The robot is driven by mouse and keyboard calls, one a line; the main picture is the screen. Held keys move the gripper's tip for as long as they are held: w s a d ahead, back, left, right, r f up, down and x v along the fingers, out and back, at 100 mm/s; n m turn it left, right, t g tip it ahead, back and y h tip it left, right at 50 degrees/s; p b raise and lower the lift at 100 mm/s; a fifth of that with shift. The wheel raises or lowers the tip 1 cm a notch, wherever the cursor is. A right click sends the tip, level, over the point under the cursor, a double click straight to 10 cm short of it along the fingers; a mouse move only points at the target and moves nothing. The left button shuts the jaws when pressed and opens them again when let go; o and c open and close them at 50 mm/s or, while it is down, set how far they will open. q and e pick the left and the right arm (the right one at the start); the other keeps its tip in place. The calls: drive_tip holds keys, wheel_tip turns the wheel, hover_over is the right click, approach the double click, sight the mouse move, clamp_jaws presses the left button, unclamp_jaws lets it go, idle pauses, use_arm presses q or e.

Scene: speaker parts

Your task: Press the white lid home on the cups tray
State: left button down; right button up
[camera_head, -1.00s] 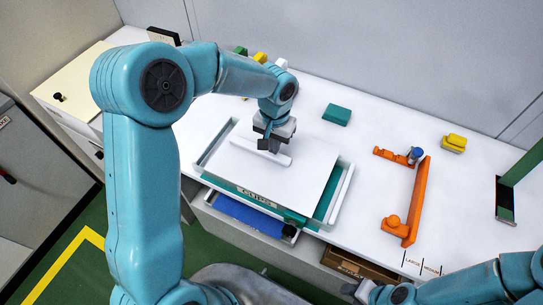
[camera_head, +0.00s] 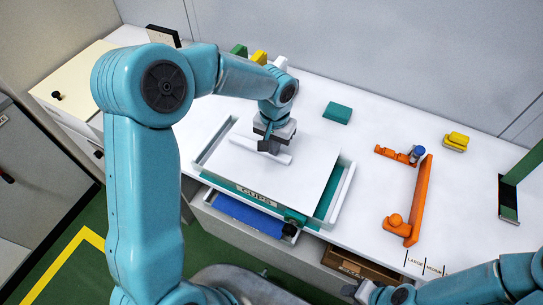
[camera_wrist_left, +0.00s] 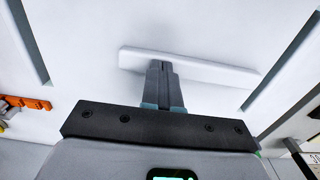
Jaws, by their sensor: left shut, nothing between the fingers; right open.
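The white lid (camera_head: 300,165) lies over the cups tray, whose CUPS label (camera_head: 257,196) shows on the front edge. Teal and white tray edges (camera_head: 345,190) show around the lid. A raised white bar handle (camera_head: 240,142) runs across the lid; it also shows in the left wrist view (camera_wrist_left: 215,72). My left gripper (camera_head: 268,147) is shut and empty, with its fingertips at the middle of the bar; whether they touch it I cannot tell for certain. In the left wrist view the closed fingers (camera_wrist_left: 161,68) overlap the bar. My right gripper (camera_head: 352,289) is open, partly visible at the bottom edge.
Right of the tray are an orange bracket (camera_head: 419,200) and a yellow block (camera_head: 456,141). A teal block (camera_head: 337,113) lies behind the tray.

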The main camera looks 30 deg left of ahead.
use_arm(q)
drive_tip(key=shift+f+b, duration=0.3)
drive_tip(key=shift+f, duration=0.15)
drive_tip(key=shift+r+p, duration=0.55)
drive_tip(key=shift+r, duration=0.1)
wheel_tip(320, 180, up, 4)
drive_tip(key=p, duration=0.2)
drive_tip(key=shift+p, duration=0.3)
drive_tip(key=shift+r+p, duration=0.3)
drive_tip(key=shift+r, duration=0.2)
